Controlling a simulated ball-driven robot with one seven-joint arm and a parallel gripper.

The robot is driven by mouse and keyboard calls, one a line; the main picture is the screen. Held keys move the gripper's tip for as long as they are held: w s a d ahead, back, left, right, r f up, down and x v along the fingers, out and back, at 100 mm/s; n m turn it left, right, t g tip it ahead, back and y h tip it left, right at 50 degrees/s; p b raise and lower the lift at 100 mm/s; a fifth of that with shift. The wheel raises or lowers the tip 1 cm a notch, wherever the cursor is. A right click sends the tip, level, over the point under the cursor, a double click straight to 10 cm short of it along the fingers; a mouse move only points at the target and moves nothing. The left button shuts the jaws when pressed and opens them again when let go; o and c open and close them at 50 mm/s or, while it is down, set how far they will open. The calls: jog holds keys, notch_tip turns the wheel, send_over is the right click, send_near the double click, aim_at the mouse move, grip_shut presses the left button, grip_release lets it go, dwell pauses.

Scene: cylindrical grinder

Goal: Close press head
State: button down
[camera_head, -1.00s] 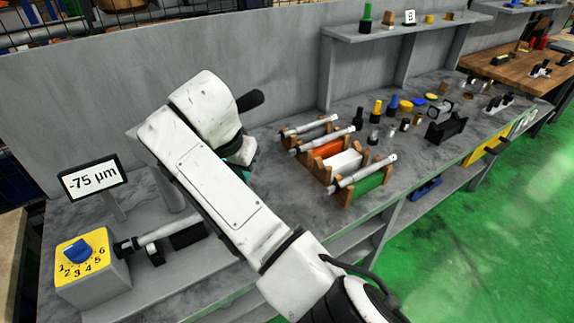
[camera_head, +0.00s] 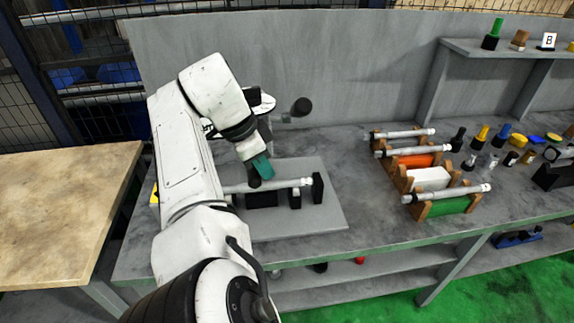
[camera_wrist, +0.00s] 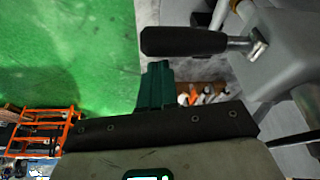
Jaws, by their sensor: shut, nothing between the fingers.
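The black handle (camera_head: 302,106) of the press shows behind and to the right of my wrist in the head view. In the wrist view the handle (camera_wrist: 185,41) is a thick black grip on a short metal rod, joined to a grey press body (camera_wrist: 288,55). Most of the press is hidden behind my arm in the head view. My gripper (camera_head: 262,168) points down over the grinder's grey base plate (camera_head: 325,215), its green fingers together and empty. In the wrist view my gripper (camera_wrist: 158,78) appears just below the handle, with no clear contact.
A silver shaft (camera_head: 275,185) lies on black supports on the base plate, close to my fingertips. Wooden racks with shafts, including a green block (camera_head: 447,206), stand to the right. A wooden table (camera_head: 60,200) is at left. Bare bench lies between plate and racks.

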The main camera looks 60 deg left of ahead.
jog(key=shift+s+a, duration=0.3)
jog(key=shift+s, duration=0.3)
